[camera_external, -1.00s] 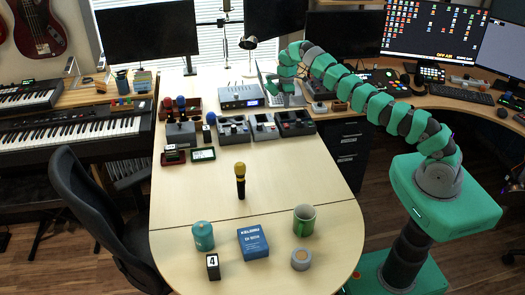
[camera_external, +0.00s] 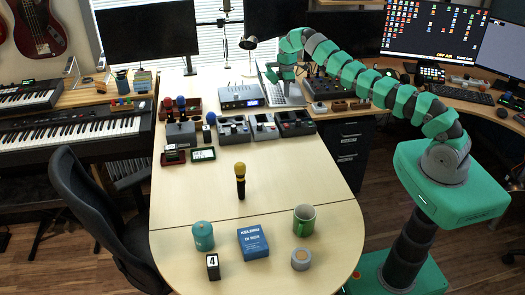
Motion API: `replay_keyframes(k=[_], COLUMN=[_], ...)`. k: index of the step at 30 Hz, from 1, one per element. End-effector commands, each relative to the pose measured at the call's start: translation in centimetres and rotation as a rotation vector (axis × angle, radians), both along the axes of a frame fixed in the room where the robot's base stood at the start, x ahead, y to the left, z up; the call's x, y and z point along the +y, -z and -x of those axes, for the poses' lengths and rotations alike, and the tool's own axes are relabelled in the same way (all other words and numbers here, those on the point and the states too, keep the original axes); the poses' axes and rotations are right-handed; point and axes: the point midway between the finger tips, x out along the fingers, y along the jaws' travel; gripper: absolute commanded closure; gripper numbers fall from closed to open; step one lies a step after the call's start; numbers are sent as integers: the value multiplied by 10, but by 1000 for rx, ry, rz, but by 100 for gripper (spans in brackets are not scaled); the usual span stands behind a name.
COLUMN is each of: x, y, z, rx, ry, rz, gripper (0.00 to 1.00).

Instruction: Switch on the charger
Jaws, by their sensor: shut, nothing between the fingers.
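No device carries a label I can read as a charger. A grey dock with a red-topped and a blue-topped microphone (camera_external: 181,133) stands on the left part of the pale table (camera_external: 290,170) and may be it; its switch is too small to make out. My gripper (camera_external: 284,86) is at the far right of the table, in front of or above the open laptop (camera_external: 292,98), well right of the dock. It looks shut and empty. I cannot tell whether it touches the laptop.
A grey rack unit (camera_external: 240,97) and several small control boxes (camera_external: 264,127) stand between gripper and dock. A small green-screened device (camera_external: 203,154) lies before the dock. A yellow-headed microphone (camera_external: 240,181) stands mid-table.

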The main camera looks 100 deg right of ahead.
Motion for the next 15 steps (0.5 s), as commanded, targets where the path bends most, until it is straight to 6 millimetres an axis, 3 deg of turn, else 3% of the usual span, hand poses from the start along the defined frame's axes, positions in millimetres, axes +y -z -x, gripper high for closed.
replay_keyframes(k=[15], x=[8], y=[3], z=[-1], rx=[-1], ry=[-3], rz=[-15], gripper=[100])
